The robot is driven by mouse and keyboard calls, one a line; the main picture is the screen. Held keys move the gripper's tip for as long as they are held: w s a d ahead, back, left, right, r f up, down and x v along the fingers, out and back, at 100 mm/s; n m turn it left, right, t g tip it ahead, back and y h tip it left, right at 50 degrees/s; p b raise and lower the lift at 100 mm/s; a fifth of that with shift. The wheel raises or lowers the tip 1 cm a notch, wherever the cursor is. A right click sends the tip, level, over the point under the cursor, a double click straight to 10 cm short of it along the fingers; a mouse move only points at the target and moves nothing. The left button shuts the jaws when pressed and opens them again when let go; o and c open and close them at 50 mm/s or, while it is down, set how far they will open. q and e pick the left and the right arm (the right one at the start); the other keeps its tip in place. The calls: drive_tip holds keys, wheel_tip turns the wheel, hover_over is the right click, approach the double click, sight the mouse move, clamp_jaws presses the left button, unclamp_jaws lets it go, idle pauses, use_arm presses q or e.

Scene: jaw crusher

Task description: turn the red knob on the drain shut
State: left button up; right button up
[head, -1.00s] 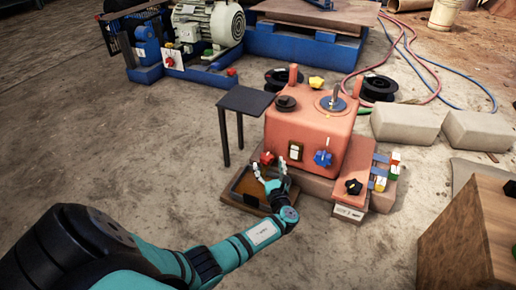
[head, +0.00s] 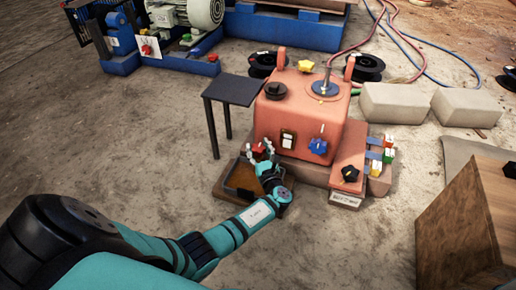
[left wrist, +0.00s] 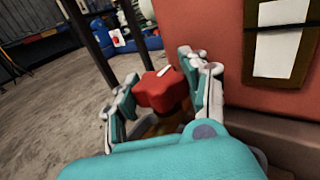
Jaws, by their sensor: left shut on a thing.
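The red knob (head: 259,150) sits low on the left side of the orange-red machine housing (head: 300,120), above the drain tray. In the left wrist view the red knob (left wrist: 160,91) is a lobed handle with a pale mark on top, between my two fingers. My left gripper (head: 262,155) is at the knob, with its fingers on either side, shut on it. It also shows in the left wrist view (left wrist: 158,97). The drain fitting below the knob is mostly hidden by my gripper. My right gripper is not in view.
A brown tray (head: 226,192) lies on the floor below my gripper. A small dark table (head: 232,88) stands left of the housing. A blue knob (head: 317,146) and a black knob (head: 349,173) are to the right. A wooden crate (head: 480,215) stands at the right.

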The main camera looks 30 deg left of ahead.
use_arm(q)
drive_tip(key=c, duration=0.5)
drive_tip(key=shift+c, duration=0.2)
